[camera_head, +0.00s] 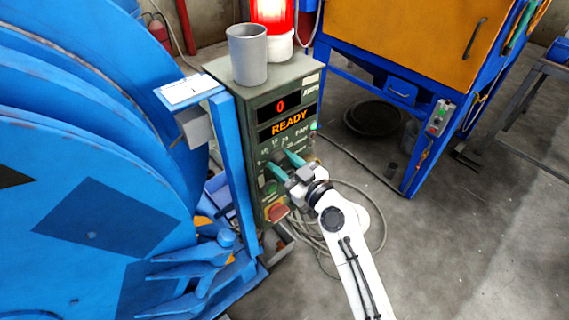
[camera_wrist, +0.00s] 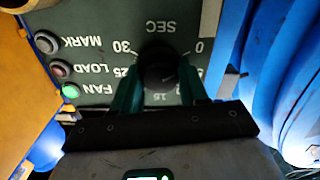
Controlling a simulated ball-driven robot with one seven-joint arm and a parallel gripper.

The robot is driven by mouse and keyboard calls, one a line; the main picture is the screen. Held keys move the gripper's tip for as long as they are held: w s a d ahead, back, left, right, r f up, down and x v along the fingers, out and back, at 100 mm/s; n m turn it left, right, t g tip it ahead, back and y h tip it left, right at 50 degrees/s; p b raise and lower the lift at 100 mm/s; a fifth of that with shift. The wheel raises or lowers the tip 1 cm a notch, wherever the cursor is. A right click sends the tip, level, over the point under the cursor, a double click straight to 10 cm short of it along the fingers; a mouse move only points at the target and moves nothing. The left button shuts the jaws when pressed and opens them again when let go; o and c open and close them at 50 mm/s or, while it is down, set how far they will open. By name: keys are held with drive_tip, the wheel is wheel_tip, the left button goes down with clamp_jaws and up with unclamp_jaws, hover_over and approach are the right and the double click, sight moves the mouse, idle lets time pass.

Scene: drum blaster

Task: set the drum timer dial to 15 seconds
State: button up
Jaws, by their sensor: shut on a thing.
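The dark round timer dial (camera_wrist: 158,68) is on the green control box (camera_head: 256,157), with the word SEC and numbers printed around it. It appears upside down in the wrist view, where 0, 15, 25 and 30 are legible. My gripper (camera_wrist: 161,84) has its two teal fingers on either side of the dial, shut on it. In the head view my gripper (camera_head: 284,163) reaches the box's front from the right and hides the dial. The dial's pointer is too dark to read. The display (camera_head: 281,107) reads 0, with READY below it.
A grey cup (camera_head: 247,55) and a lit red beacon (camera_head: 272,14) stand on the box. MARK, LOAD and FAN lights (camera_wrist: 70,91) sit beside the dial; FAN glows green. A red knob (camera_head: 277,212) is below. The blue drum (camera_head: 90,150) is at left, and open floor lies right.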

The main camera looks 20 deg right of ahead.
drive_tip(key=m, duration=0.5)
drive_tip(key=shift+m, duration=0.4)
drive_tip(key=m+p, duration=0.1)
drive_tip(key=m, duration=0.5)
drive_tip(key=shift+r, duration=0.1)
drive_tip(key=m+p, duration=0.2)
drive_tip(key=m, duration=0.4)
drive_tip(key=shift+m+p, duration=0.35)
drive_tip(key=shift+m, duration=0.05)
drive_tip(key=m+p, duration=0.2)
drive_tip(key=m, duration=0.3)
drive_tip(key=o, duration=1)
drive_tip(key=shift+o, duration=0.2)
